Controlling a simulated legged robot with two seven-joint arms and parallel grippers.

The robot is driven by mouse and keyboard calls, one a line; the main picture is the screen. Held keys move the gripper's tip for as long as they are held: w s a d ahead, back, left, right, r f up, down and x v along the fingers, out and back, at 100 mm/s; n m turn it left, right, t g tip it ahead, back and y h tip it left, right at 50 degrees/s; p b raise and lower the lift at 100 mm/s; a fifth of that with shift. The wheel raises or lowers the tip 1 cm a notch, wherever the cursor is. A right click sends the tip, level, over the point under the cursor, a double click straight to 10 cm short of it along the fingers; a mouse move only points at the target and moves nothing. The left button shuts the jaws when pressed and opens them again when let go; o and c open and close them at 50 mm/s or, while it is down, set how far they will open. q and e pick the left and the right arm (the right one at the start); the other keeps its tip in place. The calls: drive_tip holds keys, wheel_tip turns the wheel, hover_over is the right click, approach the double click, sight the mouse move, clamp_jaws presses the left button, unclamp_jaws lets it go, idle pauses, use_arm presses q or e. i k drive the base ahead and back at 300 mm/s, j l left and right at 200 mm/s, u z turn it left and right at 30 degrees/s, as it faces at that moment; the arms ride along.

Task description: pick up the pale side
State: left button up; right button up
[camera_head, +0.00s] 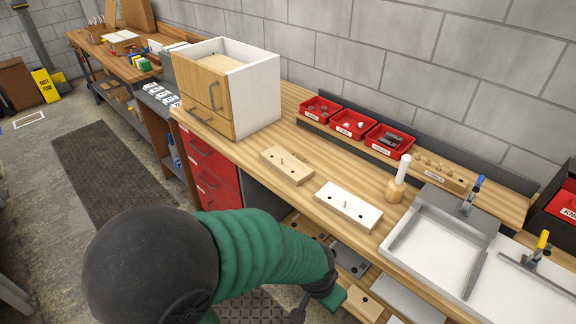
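A white board (348,206) with dark holes and a small upright pin lies flat near the front edge of the bench. A pale wood board (287,165) with similar holes and a pin lies to its left. I cannot tell from this picture which of the two is the pale side. My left arm comes in from the lower left in a green sleeve and bends near the bottom middle, below the bench edge. Its gripper does not show clearly. My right arm and gripper are not in the picture. Neither board is touched.
A cabinet (254,96) with a wooden front and open top stands left of the boards. Red bins (353,123) line the back. Open shelves lie below.

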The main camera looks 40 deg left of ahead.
sight(293, 170)
drive_tip(key=j+u, duration=0.1)
drive_tip(key=u, duration=1.3)
